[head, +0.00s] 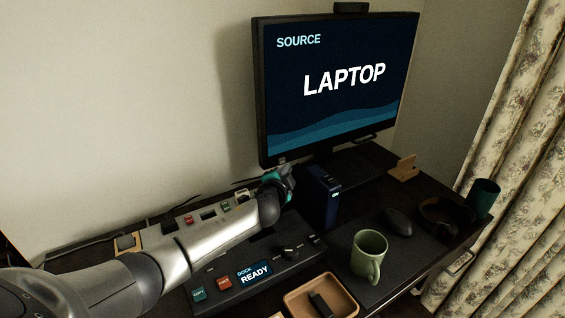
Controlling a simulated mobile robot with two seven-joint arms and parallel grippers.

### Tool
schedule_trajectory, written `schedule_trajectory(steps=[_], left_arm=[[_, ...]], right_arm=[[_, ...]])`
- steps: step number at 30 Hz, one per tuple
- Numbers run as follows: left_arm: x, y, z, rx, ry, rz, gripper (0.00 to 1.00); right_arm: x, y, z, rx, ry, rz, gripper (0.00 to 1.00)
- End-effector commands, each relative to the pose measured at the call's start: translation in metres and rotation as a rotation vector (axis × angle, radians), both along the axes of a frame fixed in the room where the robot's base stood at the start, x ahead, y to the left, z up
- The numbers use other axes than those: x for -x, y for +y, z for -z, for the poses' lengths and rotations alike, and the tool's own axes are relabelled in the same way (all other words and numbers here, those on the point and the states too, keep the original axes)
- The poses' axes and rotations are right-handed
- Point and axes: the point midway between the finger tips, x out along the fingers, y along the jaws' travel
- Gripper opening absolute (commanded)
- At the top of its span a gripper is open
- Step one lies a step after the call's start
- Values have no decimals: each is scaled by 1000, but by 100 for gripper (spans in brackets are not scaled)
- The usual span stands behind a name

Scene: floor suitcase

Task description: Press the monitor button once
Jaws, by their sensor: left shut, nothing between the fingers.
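The monitor (335,90) stands at the back of the desk; its screen reads "SOURCE LAPTOP". I cannot clearly make out its button; the lower left part of its frame is close to my gripper. My left gripper (284,176) has dark and teal parts and is shut and empty. It is just below the monitor's lower left corner; I cannot tell whether it touches the monitor. My left arm reaches in from the lower left and covers part of the desk. My right gripper is out of view.
A dock panel (254,274) reads "DOCK READY", with coloured buttons and a knob. A dark blue box (319,196) stands right of my gripper. A green mug (368,257), a mouse (397,222), a wooden tray (345,300) and a dark green cup (482,199) are further right.

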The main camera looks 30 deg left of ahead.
Motion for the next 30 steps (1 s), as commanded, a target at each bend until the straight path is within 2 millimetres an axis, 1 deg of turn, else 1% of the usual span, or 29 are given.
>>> schedule_trajectory(steps=[21, 30], left_arm=[[0, 0, 0, 0, 0, 0, 0], [-4, 7, 0, 2, -1, 0, 0]], right_arm=[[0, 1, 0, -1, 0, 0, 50], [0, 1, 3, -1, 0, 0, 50]])
